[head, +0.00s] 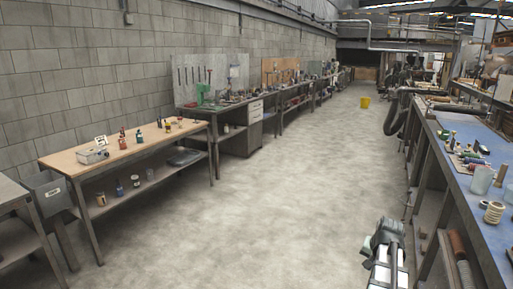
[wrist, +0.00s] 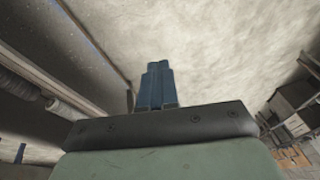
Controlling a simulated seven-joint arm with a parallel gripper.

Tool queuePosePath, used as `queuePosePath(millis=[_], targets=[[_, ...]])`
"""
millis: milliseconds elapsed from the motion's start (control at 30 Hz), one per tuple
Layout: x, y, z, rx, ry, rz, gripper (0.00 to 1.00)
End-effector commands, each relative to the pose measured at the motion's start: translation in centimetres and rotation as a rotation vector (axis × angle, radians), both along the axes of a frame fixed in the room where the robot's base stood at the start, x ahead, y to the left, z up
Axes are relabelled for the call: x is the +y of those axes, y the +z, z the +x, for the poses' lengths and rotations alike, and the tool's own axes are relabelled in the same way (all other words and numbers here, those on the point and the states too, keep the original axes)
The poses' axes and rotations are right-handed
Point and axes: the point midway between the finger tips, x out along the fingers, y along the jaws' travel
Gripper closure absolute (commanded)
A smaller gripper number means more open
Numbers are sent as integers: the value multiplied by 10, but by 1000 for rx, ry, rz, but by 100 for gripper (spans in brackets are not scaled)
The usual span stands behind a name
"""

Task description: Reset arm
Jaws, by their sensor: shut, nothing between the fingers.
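My gripper (wrist: 157,72) shows in the wrist view, with its two blue fingers together and nothing between them. It points over bare concrete floor, clear of any object. In the head view, part of my arm (head: 386,255) stands at the lower right, beside the right-hand workbench and over the aisle. The fingertips cannot be made out in that view.
A blue-topped workbench (head: 456,178) runs along the right, with a beige roll (head: 493,212) and clear containers on it. A wooden-topped bench (head: 62,160) stands left. The concrete aisle (head: 260,190) between is free.

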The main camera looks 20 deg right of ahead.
Motion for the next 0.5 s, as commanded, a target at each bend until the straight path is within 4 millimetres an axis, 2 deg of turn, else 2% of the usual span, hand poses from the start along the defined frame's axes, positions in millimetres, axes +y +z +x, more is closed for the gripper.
queuePosePath(millis=[33, 200, 500], targets=[[22, -12, 10, 14, 42, 2, 100], [82, -46, 34, 55, 166, 6, 100], [192, -101, 56, 128, 388, 2, 100]])
